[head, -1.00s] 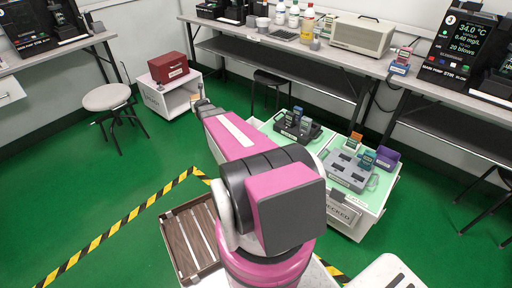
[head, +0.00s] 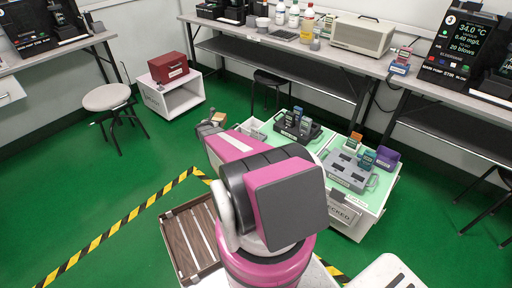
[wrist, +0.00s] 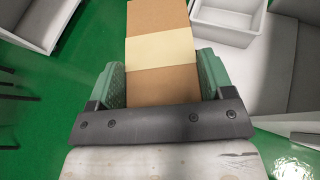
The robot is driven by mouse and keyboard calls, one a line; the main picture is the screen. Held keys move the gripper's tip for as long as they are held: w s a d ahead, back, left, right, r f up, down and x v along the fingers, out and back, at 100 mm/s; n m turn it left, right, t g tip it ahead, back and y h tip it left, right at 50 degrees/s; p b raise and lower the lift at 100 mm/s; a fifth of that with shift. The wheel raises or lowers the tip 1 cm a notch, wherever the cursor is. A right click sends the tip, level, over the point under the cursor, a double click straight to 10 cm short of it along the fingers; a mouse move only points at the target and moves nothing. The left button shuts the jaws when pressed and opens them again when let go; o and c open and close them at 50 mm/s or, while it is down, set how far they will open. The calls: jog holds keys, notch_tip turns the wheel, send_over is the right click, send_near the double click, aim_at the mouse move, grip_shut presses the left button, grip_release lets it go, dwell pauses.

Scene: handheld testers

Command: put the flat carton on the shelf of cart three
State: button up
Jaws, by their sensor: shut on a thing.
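My gripper (wrist: 162,70) is shut on the flat carton (wrist: 160,18), a brown box with a cream band across it. The carton is between the two green fingers in the wrist view and extends past their tips. In the head view only a small brown piece of the carton (head: 219,117) shows beyond my arm, held above the floor; my arm hides the fingers. A low white cart (head: 184,101) with an open front stands at the back left. I cannot read which cart is number three.
A red box (head: 168,67) sits on the low white cart. A wide cart (head: 325,141) with green mats carries tester holders on the right. A stool (head: 107,97) stands left. A slatted wooden tray (head: 190,236) lies near my base. Green floor is clear at left.

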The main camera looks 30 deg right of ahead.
jog(key=shift+s+d+f+m+g+h, duration=0.5)
jog(key=shift+s+d+f+m+g, duration=0.5)
jog(key=shift+d+f, duration=2.15)
jog(key=shift+s+d+f+m+g+h, duration=0.6)
jog(key=shift+s+d+f, duration=0.85)
jog(key=shift+f, duration=3.1)
jog(key=shift+s+d+f+m+g+h, duration=0.4)
jog(key=shift+s+d+f+m+g, duration=0.55)
jog(key=shift+d+f, duration=2.25)
jog(key=shift+a+f, duration=0.65)
jog(key=shift+f, duration=0.1)
